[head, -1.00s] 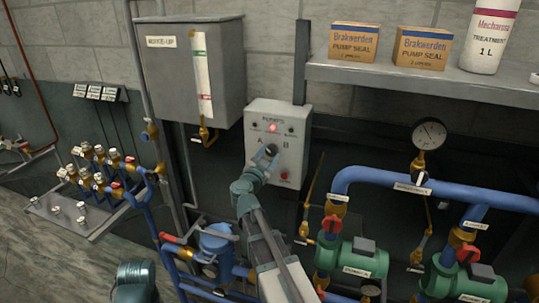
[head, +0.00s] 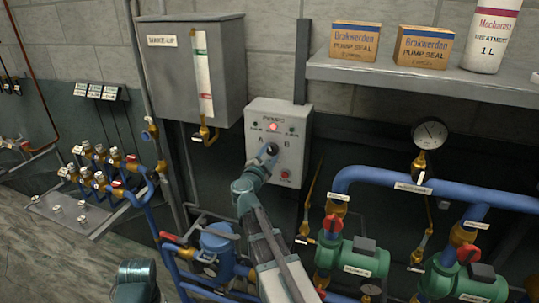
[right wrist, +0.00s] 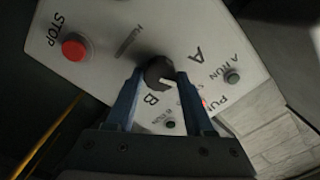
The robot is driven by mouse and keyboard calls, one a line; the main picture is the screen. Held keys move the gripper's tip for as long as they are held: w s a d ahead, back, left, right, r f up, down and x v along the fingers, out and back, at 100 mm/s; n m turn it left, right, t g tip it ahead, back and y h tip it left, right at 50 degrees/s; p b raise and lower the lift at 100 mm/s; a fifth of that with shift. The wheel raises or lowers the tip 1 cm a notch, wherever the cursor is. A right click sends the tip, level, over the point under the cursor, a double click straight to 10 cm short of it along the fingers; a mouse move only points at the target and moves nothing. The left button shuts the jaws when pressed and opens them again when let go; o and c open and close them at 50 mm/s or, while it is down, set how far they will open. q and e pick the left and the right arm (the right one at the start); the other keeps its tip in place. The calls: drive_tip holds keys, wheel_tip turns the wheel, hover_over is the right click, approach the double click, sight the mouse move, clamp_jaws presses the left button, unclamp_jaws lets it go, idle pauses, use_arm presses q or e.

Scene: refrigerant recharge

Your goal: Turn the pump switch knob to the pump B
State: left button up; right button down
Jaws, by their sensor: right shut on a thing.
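The grey pump control box (head: 293,160) hangs on the wall in the head view, with A and B marked beside its dark round switch knob (head: 272,149). My right gripper (head: 267,157) is at this knob. In the right wrist view, the knob (right wrist: 158,72) sits between the two blue fingers of the right gripper (right wrist: 160,92), which is shut on it. A white mark shows on the knob's lower side, roughly between the A and B letters; its exact setting is hard to tell. My left gripper is not in view.
A red lamp (head: 273,127) glows on the box. A red stop button (right wrist: 73,47) lies beside the knob. A grey tank (head: 191,75) is at upper left, a shelf (head: 430,82) at upper right. Blue pipes and green pumps (head: 352,257) stand below right.

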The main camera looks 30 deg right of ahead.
drive_tip(key=m, duration=0.4)
drive_tip(key=shift+m, duration=0.3)
drive_tip(key=shift+m, duration=0.8)
drive_tip(key=m, duration=0.2)
drive_tip(key=shift+m, duration=0.4)
drive_tip(key=m, duration=0.3)
drive_tip(key=shift+m, duration=0.4)
drive_tip(key=shift+c, duration=1.9)
unclamp_jaws()
drive_tip(key=shift+s+a, duration=0.1)
drive_tip(key=shift+s, duration=0.05)
